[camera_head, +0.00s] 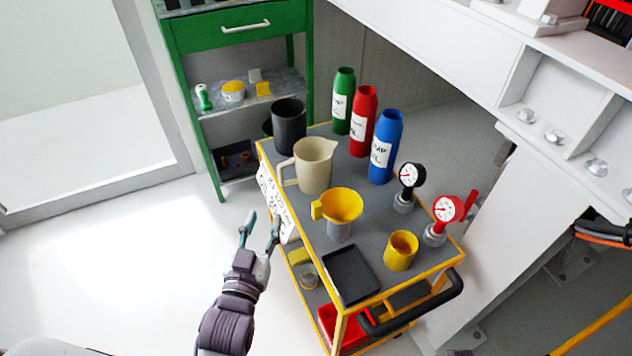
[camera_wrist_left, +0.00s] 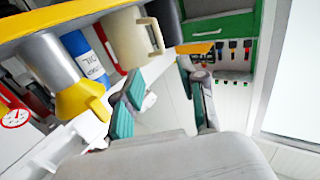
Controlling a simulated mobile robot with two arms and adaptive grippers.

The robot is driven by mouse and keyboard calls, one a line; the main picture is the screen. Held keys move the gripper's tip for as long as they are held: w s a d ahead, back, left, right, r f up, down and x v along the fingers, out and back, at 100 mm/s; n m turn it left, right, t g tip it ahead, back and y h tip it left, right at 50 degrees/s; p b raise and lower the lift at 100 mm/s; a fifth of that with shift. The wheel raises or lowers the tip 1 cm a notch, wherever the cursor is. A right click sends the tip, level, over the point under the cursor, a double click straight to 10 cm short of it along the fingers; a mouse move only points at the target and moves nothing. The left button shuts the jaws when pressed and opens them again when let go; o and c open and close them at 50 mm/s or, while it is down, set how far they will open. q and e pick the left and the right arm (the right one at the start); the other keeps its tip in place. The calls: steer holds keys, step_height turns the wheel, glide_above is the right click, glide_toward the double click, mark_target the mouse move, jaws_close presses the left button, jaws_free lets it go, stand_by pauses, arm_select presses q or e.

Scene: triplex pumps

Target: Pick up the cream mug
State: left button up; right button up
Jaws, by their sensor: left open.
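The cream mug (camera_head: 315,172), a jug-like vessel with a spout and a handle on its left side, stands upright on the grey top of the cart near its left edge. It also shows in the left wrist view (camera_wrist_left: 127,40), past the fingers at the top, with its handle towards the right. My left gripper (camera_head: 260,228) is open and empty, beside the cart's left side, below and to the left of the mug in the head view. Its teal-padded fingers are spread in the left wrist view (camera_wrist_left: 160,92). They are apart from the mug. My right gripper is not in view.
A dark grey mug (camera_head: 289,125) stands just behind the cream mug. A yellow funnel (camera_head: 342,205) is in front, with a black tray (camera_head: 351,275) and yellow mug (camera_head: 401,251) nearer. Green, red and blue bottles (camera_head: 385,148) stand right. Floor left of the cart is clear.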

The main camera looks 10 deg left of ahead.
arm_select(q)
glide_toward(280, 173)
steer(key=w, duration=0.4)
steer(key=w+b, duration=0.1)
steer(key=w, duration=0.4)
steer(key=shift+w+a+b, duration=0.1)
steer(key=shift+w+b, duration=0.1)
steer(key=shift+b, duration=0.2)
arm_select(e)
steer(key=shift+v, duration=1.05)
arm_select(q)
steer(key=shift+c, duration=0.2)
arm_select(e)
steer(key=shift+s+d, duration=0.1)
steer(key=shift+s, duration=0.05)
arm_select(q)
jaws_close()
